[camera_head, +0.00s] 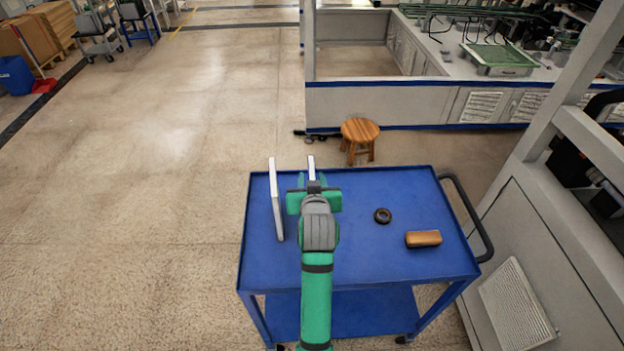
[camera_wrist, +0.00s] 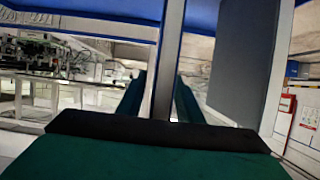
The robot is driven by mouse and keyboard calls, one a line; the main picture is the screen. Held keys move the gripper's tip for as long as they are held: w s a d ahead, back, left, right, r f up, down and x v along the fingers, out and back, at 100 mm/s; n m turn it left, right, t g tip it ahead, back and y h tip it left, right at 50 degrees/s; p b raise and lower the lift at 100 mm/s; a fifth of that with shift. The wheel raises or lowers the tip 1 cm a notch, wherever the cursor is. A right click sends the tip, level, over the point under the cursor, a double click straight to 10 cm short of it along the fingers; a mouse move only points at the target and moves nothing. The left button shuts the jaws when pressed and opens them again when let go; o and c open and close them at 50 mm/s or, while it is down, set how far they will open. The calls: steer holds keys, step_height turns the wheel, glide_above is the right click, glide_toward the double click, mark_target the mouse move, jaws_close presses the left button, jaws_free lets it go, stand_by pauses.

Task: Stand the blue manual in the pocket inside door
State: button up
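My gripper (camera_head: 313,180) is above the blue cart. Its two green fingers stand apart on either side of a thin upright pale-edged item (camera_head: 311,164), which also shows between them in the wrist view (camera_wrist: 168,60). A gap shows beside at least one finger, so it does not look clamped. A taller thin upright item (camera_head: 276,200) stands on the cart to the left; what seems to be this item shows a dark grey-blue face in the wrist view (camera_wrist: 240,60). I cannot tell which is the blue manual. I cannot make out a door pocket.
The blue cart (camera_head: 370,262) also holds a black ring (camera_head: 382,216) and a brown block (camera_head: 423,239). A wooden stool (camera_head: 360,131) stands behind it. A grey cabinet frame (camera_head: 545,240) with a slatted panel is close on the right.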

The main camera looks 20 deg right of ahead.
steer(key=v, duration=1.2)
steer(key=shift+r, duration=0.2)
stand_by(0.4)
